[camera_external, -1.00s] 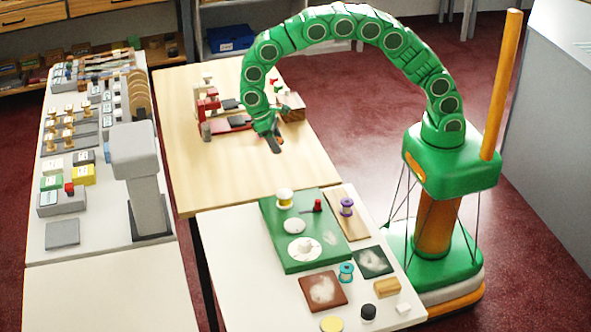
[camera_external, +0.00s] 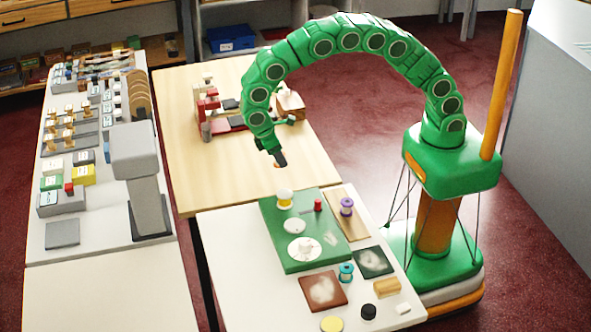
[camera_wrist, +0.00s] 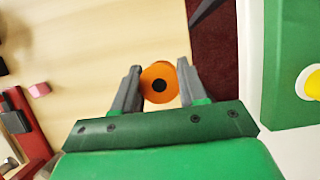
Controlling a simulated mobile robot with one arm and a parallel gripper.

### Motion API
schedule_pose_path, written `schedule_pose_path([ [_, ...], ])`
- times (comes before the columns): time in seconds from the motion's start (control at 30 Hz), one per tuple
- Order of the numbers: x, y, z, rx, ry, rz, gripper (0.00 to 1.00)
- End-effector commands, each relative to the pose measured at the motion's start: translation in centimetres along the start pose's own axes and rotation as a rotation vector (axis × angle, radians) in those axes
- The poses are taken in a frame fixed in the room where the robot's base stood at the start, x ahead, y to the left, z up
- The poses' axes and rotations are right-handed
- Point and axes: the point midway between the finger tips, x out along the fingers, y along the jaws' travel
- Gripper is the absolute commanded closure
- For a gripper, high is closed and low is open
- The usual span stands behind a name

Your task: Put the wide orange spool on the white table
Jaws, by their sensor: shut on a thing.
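The wide orange spool (camera_wrist: 150,92) is between the two fingers of my gripper (camera_wrist: 158,84) in the wrist view, its round end with a dark centre facing the camera. My gripper is shut on it. In the external view my gripper (camera_external: 279,160) is above the near right part of the wooden table, and a small orange bit of the spool (camera_external: 277,166) shows at its tip. The white table (camera_external: 230,290) stands in front, nearer the camera, with the gripper beyond its far edge.
A green board (camera_external: 275,255) with a yellow-white spool (camera_external: 285,197) lies on the white table. A purple spool (camera_external: 347,206), a teal spool (camera_external: 346,271), a brown tile (camera_external: 322,292) and a black jar (camera_external: 368,312) also stand there. The white table's left front is bare.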

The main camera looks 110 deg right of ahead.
Motion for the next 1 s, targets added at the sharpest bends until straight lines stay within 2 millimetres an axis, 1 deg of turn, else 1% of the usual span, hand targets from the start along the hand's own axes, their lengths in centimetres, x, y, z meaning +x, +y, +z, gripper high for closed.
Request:
schedule_pose_path([
  [0.07,-0.2,0.9,0.1,0.031,0.003,-0.012,0.92],
  [0.17,-0.6,3.2,0.6,0.112,0.009,-0.042,0.92],
  [0.37,-1.5,10.0,2.5,0.374,0.020,-0.145,0.92],
  [0.5,-1.8,14.8,4.3,0.567,0.022,-0.223,0.92],
  [0.6,-2.0,17.8,5.8,0.698,0.020,-0.278,0.92],
  [0.7,-2.0,20.3,7.3,0.811,0.014,-0.329,0.92],
  [0.8,-1.9,22.2,8.5,0.901,0.006,-0.370,0.92],
  [0.9,-1.9,23.4,9.3,0.961,0.001,-0.397,0.92],
  [1.0,-1.8,24.1,9.7,0.996,-0.002,-0.412,0.92],
])
